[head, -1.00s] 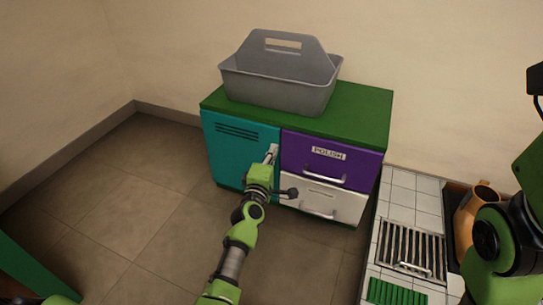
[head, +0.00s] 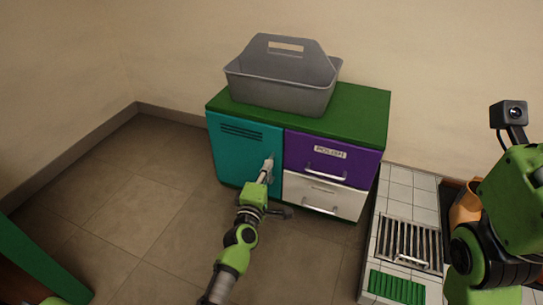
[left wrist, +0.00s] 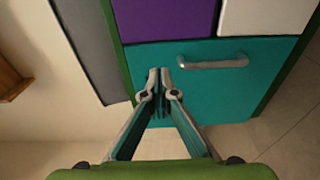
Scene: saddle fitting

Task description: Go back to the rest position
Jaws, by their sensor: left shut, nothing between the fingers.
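My left gripper (head: 267,168) is shut and empty, in front of the teal door (head: 236,150) of the cabinet. In the left wrist view its fingertips (left wrist: 159,82) meet over the teal door (left wrist: 250,85), to one side of the silver door handle (left wrist: 215,62). The fingers are not around the handle. The teal door looks closed. My right arm (head: 500,225) shows at the right edge; its gripper is out of the picture.
The cabinet has a green top (head: 360,110), a purple drawer (head: 310,160) marked POLISH and a white drawer (head: 345,203), both shut. A grey caddy (head: 285,95) sits on top. A tiled counter (head: 395,200) with a grate (head: 408,242) and an orange jug (head: 465,207) is at right.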

